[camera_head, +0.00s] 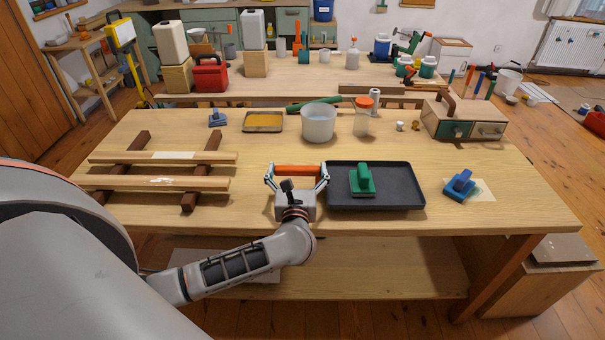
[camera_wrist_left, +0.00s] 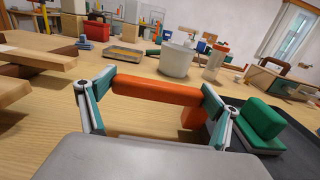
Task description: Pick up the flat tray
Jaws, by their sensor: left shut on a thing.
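A dark, shallow flat tray (camera_head: 404,194) lies on the wooden workbench, right of my left gripper. A green block with a raised grip (camera_head: 362,181) sits in it. In the left wrist view the tray (camera_wrist_left: 305,150) and the green block (camera_wrist_left: 264,122) show at the right. My left gripper (camera_head: 297,177) is beside the tray's left side, with its fingers at the two ends of an orange bar (camera_head: 298,170). In the wrist view the orange bar (camera_wrist_left: 155,90) spans the fingers, and an orange part hangs from its right end. My right gripper is not in view.
Wooden slats on two dark bars (camera_head: 160,184) lie at the left. A white bucket (camera_head: 318,122), a clear jar with an orange lid (camera_head: 362,120), and a small yellowish tray (camera_head: 263,122) stand behind. A blue-handled tool (camera_head: 460,186) lies at the right. The bench's front middle is clear.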

